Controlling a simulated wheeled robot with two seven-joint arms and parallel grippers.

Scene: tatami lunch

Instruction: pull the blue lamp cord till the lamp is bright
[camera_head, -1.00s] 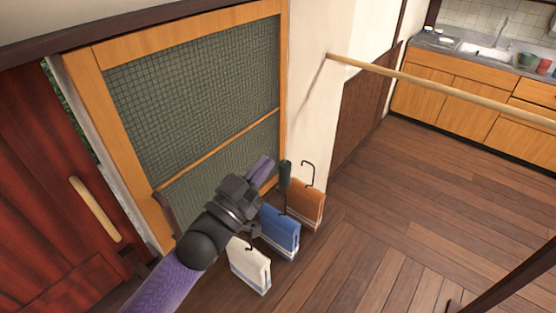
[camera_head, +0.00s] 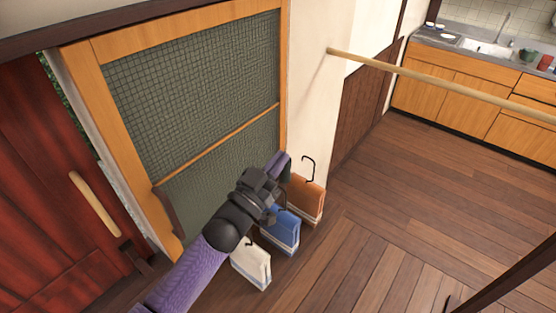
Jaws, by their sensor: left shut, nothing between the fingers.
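No lamp and no blue lamp cord can be made out in the head view. My left gripper (camera_head: 287,174) is at the far end of my arm, over the hanging pieces near the lattice screen. It is dark, small and partly hidden by my own arm; it is shut and holds nothing visible. A blue piece with a pale lower edge (camera_head: 286,232) is just below it, partly covered by my arm. My right gripper is not in view.
An orange piece with a black hook (camera_head: 308,200) and a white one (camera_head: 252,266) flank the blue piece. A wooden pole (camera_head: 430,79) crosses the upper right. A red door (camera_head: 40,200) is at left. The wooden floor (camera_head: 390,220) is clear at right.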

